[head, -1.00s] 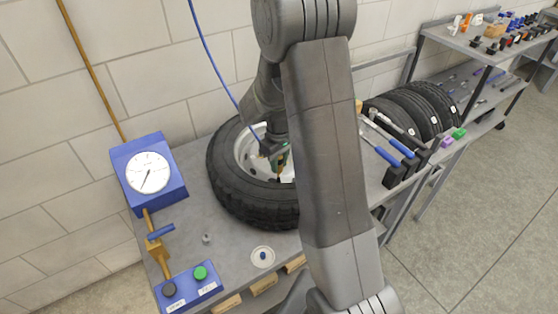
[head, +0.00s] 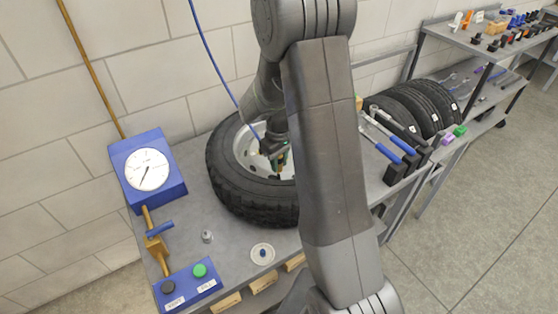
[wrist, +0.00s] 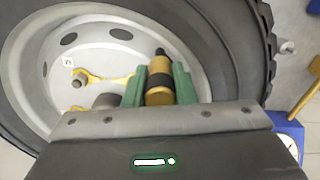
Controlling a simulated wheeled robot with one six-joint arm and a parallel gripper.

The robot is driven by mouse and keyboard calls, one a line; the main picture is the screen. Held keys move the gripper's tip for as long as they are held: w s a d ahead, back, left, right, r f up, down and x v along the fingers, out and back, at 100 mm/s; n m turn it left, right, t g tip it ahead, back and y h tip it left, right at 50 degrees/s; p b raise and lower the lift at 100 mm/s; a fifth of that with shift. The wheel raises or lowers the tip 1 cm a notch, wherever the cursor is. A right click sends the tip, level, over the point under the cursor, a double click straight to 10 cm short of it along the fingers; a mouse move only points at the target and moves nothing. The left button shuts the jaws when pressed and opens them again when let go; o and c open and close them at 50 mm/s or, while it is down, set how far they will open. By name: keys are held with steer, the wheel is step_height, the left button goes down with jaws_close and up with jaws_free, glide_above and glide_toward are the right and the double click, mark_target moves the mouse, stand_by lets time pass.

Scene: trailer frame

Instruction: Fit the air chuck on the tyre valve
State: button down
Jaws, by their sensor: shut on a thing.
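The tyre (head: 240,195) lies flat on the grey bench, with its pale rim (head: 243,150) facing up. My gripper (head: 279,160) is over the rim, partly hidden by my arm. In the wrist view its green fingers (wrist: 160,84) are shut on the air chuck (wrist: 160,78), a brass body with a black tip. The chuck is over the rim, to the right of a small stem (wrist: 78,83) with a yellow piece beside it, near a white tag (wrist: 68,61). I cannot tell for certain that this stem is the valve. The chuck looks apart from it.
A blue hose (head: 212,55) hangs down to my gripper. A blue gauge box (head: 148,170) and a button box (head: 188,286) stand at the left. A small grey fitting (head: 207,237) and a round dish (head: 262,254) are before the tyre. Tools and spare tyres (head: 405,115) are at right.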

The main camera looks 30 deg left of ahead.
steer(key=shift+f+b, duration=0.7)
steer(key=shift+f, duration=0.3)
steer(key=c, duration=1.1)
jaws_free()
steer(key=shift+o, duration=0.9)
steer(key=shift+c, duration=0.2)
